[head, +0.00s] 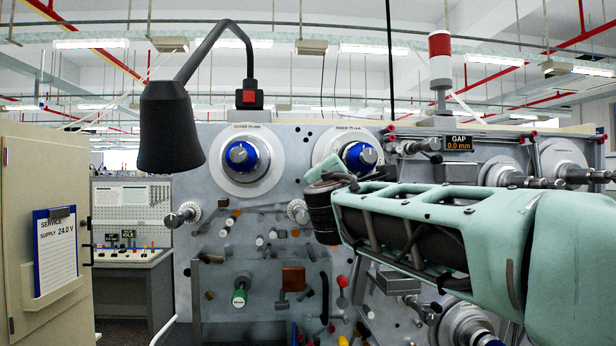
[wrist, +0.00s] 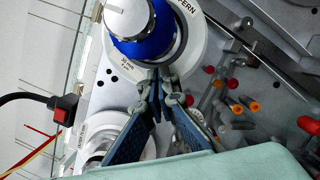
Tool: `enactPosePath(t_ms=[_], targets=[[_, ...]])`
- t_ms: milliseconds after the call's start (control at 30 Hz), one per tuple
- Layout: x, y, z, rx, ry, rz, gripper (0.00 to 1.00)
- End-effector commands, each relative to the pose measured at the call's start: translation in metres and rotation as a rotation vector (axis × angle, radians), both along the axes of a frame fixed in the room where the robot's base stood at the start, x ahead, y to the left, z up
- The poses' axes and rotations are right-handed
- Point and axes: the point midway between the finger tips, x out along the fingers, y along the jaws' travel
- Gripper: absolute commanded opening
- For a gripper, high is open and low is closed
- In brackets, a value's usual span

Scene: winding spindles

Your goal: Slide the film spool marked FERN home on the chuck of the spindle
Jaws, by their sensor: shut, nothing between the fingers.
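In the wrist view a white disc marked FERN (wrist: 197,40) sits around a blue chuck (wrist: 148,40) with a silver nose. The same spindle shows in the head view as the right-hand blue chuck (head: 356,152), partly hidden by my gripper. A dark ring lies between the blue chuck and the white disc. I cannot tell from the picture alone whether the disc is fully seated. My gripper (wrist: 159,80) is shut and empty, its fingertips together close to the lower edge of the chuck. I cannot tell whether they touch anything.
A second blue chuck (head: 241,155) with a white disc is at the left. A display (head: 458,143) reads GAP 0.0 mm. A black lamp (head: 168,125) hangs in front at the left. Several knobs and pegs (head: 240,297) stick out below. A cabinet (head: 40,190) stands far left.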

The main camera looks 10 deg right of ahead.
Motion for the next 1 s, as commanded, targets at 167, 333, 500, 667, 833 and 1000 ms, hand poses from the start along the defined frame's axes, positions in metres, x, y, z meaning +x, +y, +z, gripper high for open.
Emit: enactPosePath(t_ms=[167, 333, 500, 667, 833, 1000], targets=[[0.004, -0.001, 0.0, -0.001, 0.0, -0.002, 0.0], [0.007, 0.0, -0.001, -0.001, 0.0, -0.002, 0.0], [0.011, 0.0, 0.0, 0.0, -0.001, -0.001, 0.0], [0.01, -0.001, 0.0, 0.001, -0.001, -0.001, 0.0], [-0.004, -0.001, -0.001, 0.003, -0.001, 0.0, 0.0], [-0.02, -0.001, -0.001, 0.003, -0.001, -0.002, 0.0]])
